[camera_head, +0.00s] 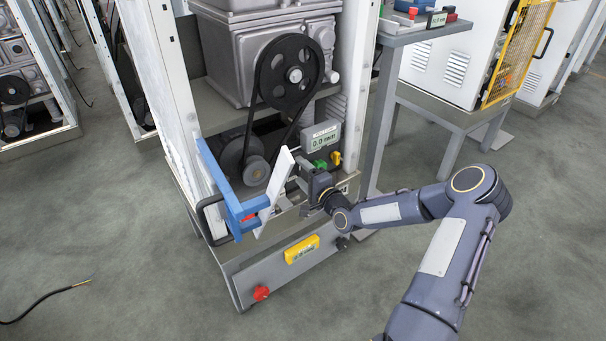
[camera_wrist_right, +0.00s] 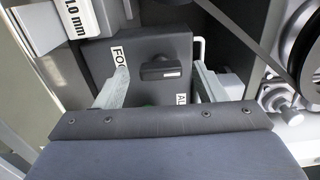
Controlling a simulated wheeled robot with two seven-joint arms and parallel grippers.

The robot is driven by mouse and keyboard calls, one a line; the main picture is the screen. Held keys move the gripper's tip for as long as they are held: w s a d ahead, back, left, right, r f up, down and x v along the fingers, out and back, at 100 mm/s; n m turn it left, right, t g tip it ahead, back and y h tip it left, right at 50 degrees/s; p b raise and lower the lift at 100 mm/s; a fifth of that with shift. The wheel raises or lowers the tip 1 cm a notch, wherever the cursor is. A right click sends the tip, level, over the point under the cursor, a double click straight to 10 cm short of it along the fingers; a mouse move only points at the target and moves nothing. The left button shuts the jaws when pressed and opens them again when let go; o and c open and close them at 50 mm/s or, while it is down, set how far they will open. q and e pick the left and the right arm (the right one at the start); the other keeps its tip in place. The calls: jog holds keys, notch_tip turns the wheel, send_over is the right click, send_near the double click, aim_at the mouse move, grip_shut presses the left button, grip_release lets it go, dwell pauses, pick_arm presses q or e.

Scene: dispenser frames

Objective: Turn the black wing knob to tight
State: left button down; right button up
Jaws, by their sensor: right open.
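The black wing knob (camera_wrist_right: 163,71) sits on the face of a dark grey box (camera_wrist_right: 90,62) in the right wrist view. Its wing lies nearly level across that picture. My right gripper (camera_wrist_right: 160,78) is open, with one finger on each side of the knob and a gap on both sides. White labels on the box are partly covered by the fingers, so their words are cut off. In the head view my right gripper (camera_head: 306,176) is at the front of the machine, beside a white slanted plate. I cannot make out the knob there. My left gripper is not in view.
A blue bracket (camera_head: 222,185) and the white plate (camera_head: 276,190) stand left of the gripper. A grey readout (camera_head: 321,138) and a yellow knob (camera_head: 336,158) are close behind it. A belt pulley (camera_head: 292,75) is above. A red knob (camera_head: 261,293) sits low in front.

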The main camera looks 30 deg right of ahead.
jog(key=s+p, duration=0.2)
jog(key=s, duration=0.5)
jog(key=shift+s+d, duration=0.3)
jog(key=shift+s, duration=0.1)
jog(key=s+a+r+n+g+p, duration=0.2)
jog(key=r+n+g+p, duration=0.1)
jog(key=r+p, duration=0.4)
jog(key=s+a+r+n+g+p, duration=0.3)
jog(key=r+n+p, duration=0.1)
jog(key=r, duration=0.5)
jog(key=s+a+r+n+g+p, duration=0.2)
jog(key=r+n+p, duration=0.1)
jog(key=r+p, duration=0.4)
jog(key=s+a+r+n+g+y+p, duration=0.1)
jog(key=s+a+r+p, duration=0.4)
jog(key=s+r, duration=0.5)
jog(key=s+a+r+n+g+y+p, duration=0.1)
jog(key=s+a+r+n+g+p, duration=0.2)
jog(key=s+r+p, duration=0.5)
jog(key=s+a+r+n, duration=0.1)
jog(key=s+a+r, duration=0.1)
jog(key=s+r, duration=0.1)
jog(key=shift+s+a+r+y, duration=0.3)
jog(key=shift+s+a, duration=0.05)
jog(key=shift+s, duration=0.25)
